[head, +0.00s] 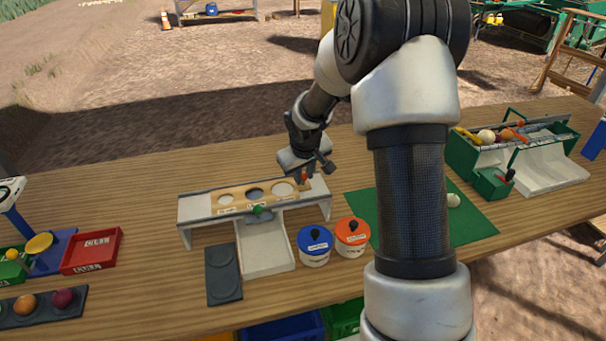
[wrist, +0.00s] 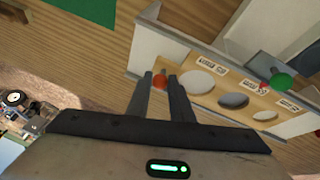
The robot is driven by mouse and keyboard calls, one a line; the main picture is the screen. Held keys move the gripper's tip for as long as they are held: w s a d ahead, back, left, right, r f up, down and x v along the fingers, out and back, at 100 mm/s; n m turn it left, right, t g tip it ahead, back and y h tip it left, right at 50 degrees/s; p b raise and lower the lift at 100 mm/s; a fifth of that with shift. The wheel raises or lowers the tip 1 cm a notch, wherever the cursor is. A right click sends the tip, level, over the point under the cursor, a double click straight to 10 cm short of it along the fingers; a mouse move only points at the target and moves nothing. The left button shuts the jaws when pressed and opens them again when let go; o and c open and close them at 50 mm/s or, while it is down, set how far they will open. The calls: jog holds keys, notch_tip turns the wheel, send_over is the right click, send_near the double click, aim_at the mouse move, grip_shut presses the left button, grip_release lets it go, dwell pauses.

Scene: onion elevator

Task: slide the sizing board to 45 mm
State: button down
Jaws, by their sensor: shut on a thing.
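The sizing board (head: 232,200) is a tan strip with several round holes and small white labels. It lies in a pale grey stand (head: 190,210) with a chute below. The label text is too small to read. My gripper (head: 304,176) is at the board's right end in the head view, shut on its red-orange knob (wrist: 159,82). In the wrist view my gripper's fingers (wrist: 160,78) stand on either side of that knob, and the sizing board (wrist: 213,97) runs off to the right. A green knob (head: 259,210) sits at the stand's front middle, also in the wrist view (wrist: 282,80).
A blue-lidded pot (head: 315,244) and an orange-lidded pot (head: 352,236) stand just right of the chute. A dark two-dish tray (head: 223,274) lies left of it. A green mat (head: 470,222) lies to the right. Red tray (head: 92,250) is at the left.

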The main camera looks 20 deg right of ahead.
jog(key=d+p, duration=0.3)
jog(key=d, duration=0.5)
dwell(0.6)
jog(key=c, duration=1.5)
grip_release()
jog(key=shift+d, duration=0.1)
jog(key=shift+r, duration=0.1)
notch_tip(320, 180, up, 6)
jog(key=p, duration=0.4)
jog(key=shift+p, duration=0.3)
